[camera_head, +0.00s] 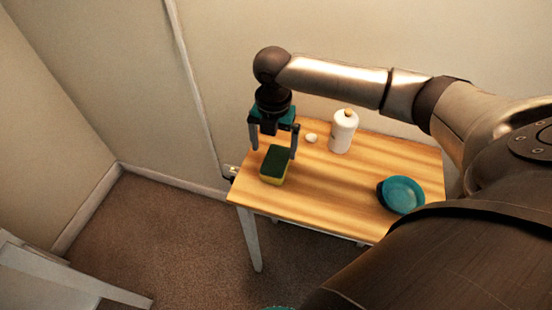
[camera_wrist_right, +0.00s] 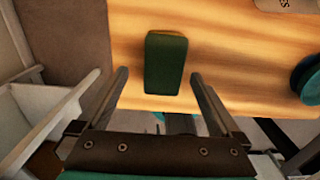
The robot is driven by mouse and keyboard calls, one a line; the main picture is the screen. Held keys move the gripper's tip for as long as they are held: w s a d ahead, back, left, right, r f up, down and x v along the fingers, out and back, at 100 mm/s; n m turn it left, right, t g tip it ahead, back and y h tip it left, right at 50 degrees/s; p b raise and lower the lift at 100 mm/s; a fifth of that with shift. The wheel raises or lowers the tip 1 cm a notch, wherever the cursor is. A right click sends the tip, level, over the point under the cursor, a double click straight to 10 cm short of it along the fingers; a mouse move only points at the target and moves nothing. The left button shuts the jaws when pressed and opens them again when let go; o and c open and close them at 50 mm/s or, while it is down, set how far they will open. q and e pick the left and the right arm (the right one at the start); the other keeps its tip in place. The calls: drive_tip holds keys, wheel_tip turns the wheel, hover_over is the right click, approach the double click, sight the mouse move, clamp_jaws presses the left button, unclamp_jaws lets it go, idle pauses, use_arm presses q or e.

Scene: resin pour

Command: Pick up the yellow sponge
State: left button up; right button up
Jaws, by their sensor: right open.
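The yellow sponge (camera_head: 273,165) has a dark green top and lies near the left end of the wooden table (camera_head: 320,192). In the right wrist view the sponge (camera_wrist_right: 166,63) shows its green face, a little beyond the fingertips and between their lines. My right gripper (camera_head: 272,153) is open and points down over the sponge, with one finger to each side of it. The fingers look empty, and I cannot tell whether the right finger touches the sponge. My left gripper is not in view.
A white bottle (camera_head: 342,133) stands at the table's back, with a small white round thing (camera_head: 311,138) beside it. Teal bowls (camera_head: 403,194) sit at the right. The wall is close behind the table. The front middle of the tabletop is clear.

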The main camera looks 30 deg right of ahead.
sight(276, 160)
drive_tip(key=f, duration=0.1)
drive_tip(key=f+b, duration=0.1)
drive_tip(key=f, duration=0.3)
drive_tip(key=shift+s+d+b, duration=0.15)
drive_tip(key=shift+s+b, duration=0.15)
drive_tip(key=shift+b, duration=0.05)
drive_tip(key=shift+c, duration=0.6)
drive_tip(key=c, duration=1.2)
drive_tip(key=shift+o, duration=0.2)
drive_tip(key=shift+r, duration=0.1)
wheel_tip(276, 160, up, 20)
drive_tip(key=p, duration=0.5)
drive_tip(key=o, duration=0.8)
drive_tip(key=shift+c, duration=0.2)
drive_tip(key=c, duration=0.7)
